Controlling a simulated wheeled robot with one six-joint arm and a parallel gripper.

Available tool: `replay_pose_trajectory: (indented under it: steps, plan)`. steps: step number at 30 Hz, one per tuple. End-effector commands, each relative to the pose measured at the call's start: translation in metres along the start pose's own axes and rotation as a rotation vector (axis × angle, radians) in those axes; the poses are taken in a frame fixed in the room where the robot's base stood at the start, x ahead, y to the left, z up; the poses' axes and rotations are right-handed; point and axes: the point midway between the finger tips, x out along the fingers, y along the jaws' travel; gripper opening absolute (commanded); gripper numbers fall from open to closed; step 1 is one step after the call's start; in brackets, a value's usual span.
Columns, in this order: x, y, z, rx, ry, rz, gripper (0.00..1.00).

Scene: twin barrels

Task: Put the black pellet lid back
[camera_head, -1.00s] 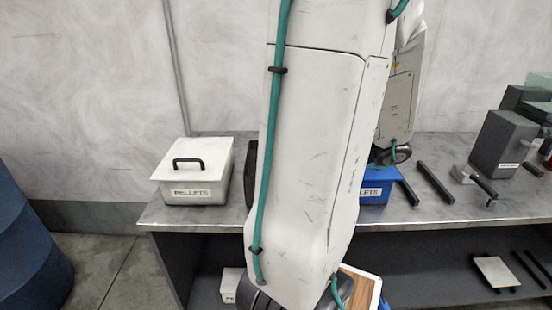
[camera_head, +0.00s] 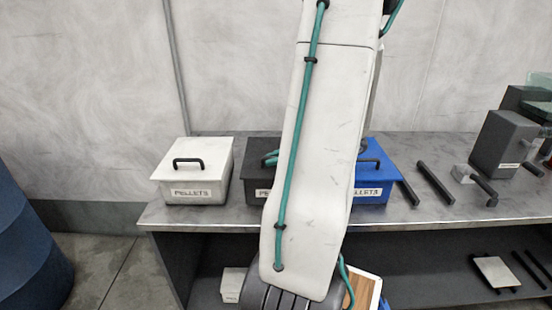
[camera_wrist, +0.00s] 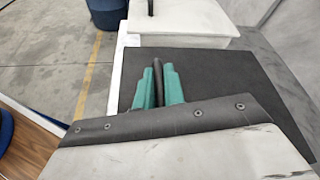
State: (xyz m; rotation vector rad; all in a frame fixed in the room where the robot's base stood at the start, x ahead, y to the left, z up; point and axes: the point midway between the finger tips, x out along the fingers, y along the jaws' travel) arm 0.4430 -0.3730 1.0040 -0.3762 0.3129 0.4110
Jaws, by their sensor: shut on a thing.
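My gripper (camera_wrist: 158,68) has green fingers shut on the black handle of the black pellet lid (camera_wrist: 235,85), a flat dark plate below the fingers in the wrist view. In the head view the black pellets box (camera_head: 248,187) stands between the white and blue boxes. The black lid (camera_head: 249,149) shows at its top, with my green fingers (camera_head: 271,158) at the handle. My arm covers the right part of the box and lid. I cannot tell whether the lid rests fully on the rim.
A closed white pellets box (camera_head: 195,185) stands close on the left, a blue box (camera_head: 375,175) close on the right. Black bars (camera_head: 435,182) and a dark grey block (camera_head: 500,142) lie farther right on the metal table (camera_head: 425,208). A blue barrel (camera_head: 25,240) stands at far left.

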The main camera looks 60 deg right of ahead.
Motion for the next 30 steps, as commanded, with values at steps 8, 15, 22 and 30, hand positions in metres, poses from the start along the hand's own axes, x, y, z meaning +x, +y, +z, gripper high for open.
replay_pose_trajectory:
  steps: [8, 15, 22, 30]
  plan:
    - [0.0, 0.0, 0.0, 0.0, 0.0, 0.0, 0.32]
    - [0.0, 0.0, 0.0, 0.0, 0.0, 0.0, 0.32]
    - [-0.018, -0.001, 0.0, 0.0, 0.002, -0.004, 0.32]
    - [-0.076, -0.001, 0.0, 0.0, 0.003, -0.005, 0.32]
